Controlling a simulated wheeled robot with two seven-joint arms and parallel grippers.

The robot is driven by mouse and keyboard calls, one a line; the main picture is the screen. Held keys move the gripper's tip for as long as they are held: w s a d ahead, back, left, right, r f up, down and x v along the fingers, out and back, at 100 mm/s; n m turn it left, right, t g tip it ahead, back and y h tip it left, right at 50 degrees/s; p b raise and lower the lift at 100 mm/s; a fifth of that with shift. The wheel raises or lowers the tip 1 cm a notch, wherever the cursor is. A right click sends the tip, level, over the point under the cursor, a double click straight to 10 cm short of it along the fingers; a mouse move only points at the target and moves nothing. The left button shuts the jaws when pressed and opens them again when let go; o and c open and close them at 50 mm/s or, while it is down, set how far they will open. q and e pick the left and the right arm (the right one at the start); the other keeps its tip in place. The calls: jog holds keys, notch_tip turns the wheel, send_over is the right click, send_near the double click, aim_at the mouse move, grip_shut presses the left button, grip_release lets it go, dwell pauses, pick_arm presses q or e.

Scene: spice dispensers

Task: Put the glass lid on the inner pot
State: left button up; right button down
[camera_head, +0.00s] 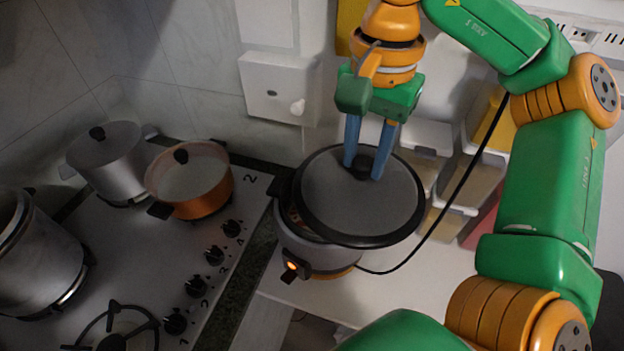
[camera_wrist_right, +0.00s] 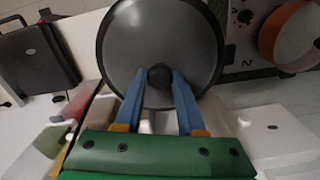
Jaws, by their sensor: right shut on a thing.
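The glass lid (camera_head: 335,205) is a dark grey disc with a black rim and a black knob (camera_head: 362,166). My right gripper (camera_head: 366,168) is shut on that knob from above. The lid (camera_wrist_right: 180,40) and knob (camera_wrist_right: 160,77) also show in the right wrist view, between the blue fingers (camera_wrist_right: 160,90). The lid is over the pot of a grey cooker (camera_head: 318,256) with an orange light. It sits off-centre to the right, leaving a gap at the left where part of the inner pot (camera_head: 291,214) shows. Whether lid and pot touch is unclear. My left gripper is out of view.
A stove (camera_head: 150,262) at the left carries an orange pot (camera_head: 203,187), a grey lidded pot (camera_head: 112,165) and a large steel pot (camera_head: 38,262). Spice dispensers (camera_head: 460,180) stand right behind the cooker. A black cable (camera_head: 440,214) runs from the cooker. A white wall box (camera_head: 277,87) is behind.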

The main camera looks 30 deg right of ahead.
aim_at(330, 150)
jog(key=w+f, duration=0.2)
jog(key=w, duration=0.1)
jog(key=shift+d, duration=0.2)
jog(key=w+f+b, duration=0.2)
jog(key=w+f, duration=0.3)
jog(key=shift+a, duration=0.15)
notch_tip(330, 150, down, 4)
jog(key=shift+w+r+b, duration=0.1)
jog(key=shift+r+b, duration=0.15)
jog(key=shift+b, duration=0.05)
jog(key=c, duration=0.5)
grip_release()
jog(key=shift+w, duration=0.1)
notch_tip(330, 150, up, 12)
jog(key=p, duration=0.4)
jog(key=shift+r+p, duration=0.1)
jog(key=shift+p, duration=0.3)
